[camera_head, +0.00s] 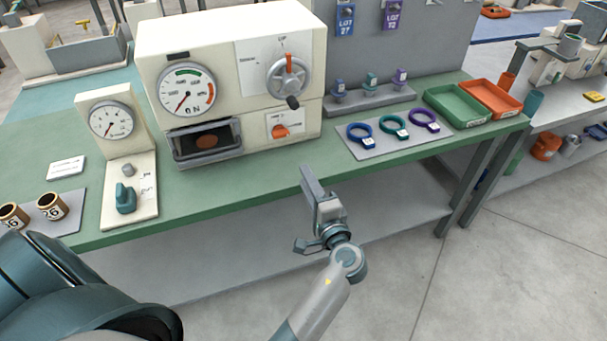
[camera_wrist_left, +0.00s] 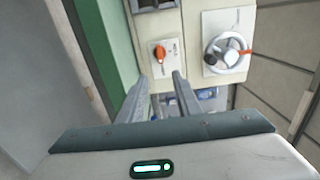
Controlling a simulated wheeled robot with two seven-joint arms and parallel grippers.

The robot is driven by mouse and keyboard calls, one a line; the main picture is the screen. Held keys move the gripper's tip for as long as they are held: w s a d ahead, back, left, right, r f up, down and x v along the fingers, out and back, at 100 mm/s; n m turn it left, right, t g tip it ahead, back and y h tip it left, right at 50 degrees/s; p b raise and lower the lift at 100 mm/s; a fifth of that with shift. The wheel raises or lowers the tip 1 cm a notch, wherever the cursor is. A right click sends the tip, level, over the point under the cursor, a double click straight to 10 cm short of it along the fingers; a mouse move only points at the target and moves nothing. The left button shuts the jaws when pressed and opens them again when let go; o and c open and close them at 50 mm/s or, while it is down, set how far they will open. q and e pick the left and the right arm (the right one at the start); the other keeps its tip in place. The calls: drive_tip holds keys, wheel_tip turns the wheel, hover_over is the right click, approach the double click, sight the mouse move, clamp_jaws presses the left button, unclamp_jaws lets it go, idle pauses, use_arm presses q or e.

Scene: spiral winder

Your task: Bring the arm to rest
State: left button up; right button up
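My left gripper (camera_head: 312,180) is in front of the bench's front edge, below and to the right of the cream machine (camera_head: 225,45), and touches nothing that I can make out. In the left wrist view its two fingers (camera_wrist_left: 160,82) stand apart with nothing between them. Past the fingertips are the machine's orange knob (camera_wrist_left: 160,52) and its handwheel (camera_wrist_left: 228,52). My right gripper shows in neither view.
The green bench (camera_head: 240,187) carries a small gauge stand (camera_head: 107,122), two brown cups, a mat with three coloured rings (camera_head: 394,128), a green tray (camera_head: 457,118) and an orange tray (camera_head: 492,111). A grey shelf (camera_head: 215,245) lies below. Floor at right front is clear.

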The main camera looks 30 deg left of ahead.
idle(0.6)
use_arm(q)
drive_tip(key=s+d+f+m+g+h, duration=0.1)
drive_tip(key=s+d+f+h, duration=0.15)
drive_tip(key=f, duration=0.85)
drive_tip(key=s+d+f+m+g+h, duration=0.1)
drive_tip(key=d+f+h, duration=0.15)
drive_tip(key=f, duration=0.85)
drive_tip(key=s+d+f+m+h, duration=0.1)
drive_tip(key=s+f+h, duration=0.15)
drive_tip(key=f, duration=0.85)
drive_tip(key=s+d+f+n+g+h, duration=0.2)
drive_tip(key=s+f+g+h, duration=0.2)
drive_tip(key=s+f, duration=1.05)
drive_tip(key=s+a+f+n+g, duration=0.1)
drive_tip(key=s+f, duration=0.4)
drive_tip(key=s, duration=0.5)
drive_tip(key=s+a+f+n+g+h, duration=0.1)
drive_tip(key=s+f, duration=0.4)
drive_tip(key=s, duration=0.5)
drive_tip(key=s+a+f+n+g+h, duration=0.1)
drive_tip(key=s+a+f+n+g, duration=0.1)
drive_tip(key=s, duration=0.8)
wheel_tip(320, 180, down, 3)
drive_tip(key=a+n, duration=0.1)
drive_tip(key=n, duration=0.2)
drive_tip(key=shift+s+g, duration=0.25)
drive_tip(key=shift+g, duration=0.15)
drive_tip(key=shift+a+r, duration=0.1)
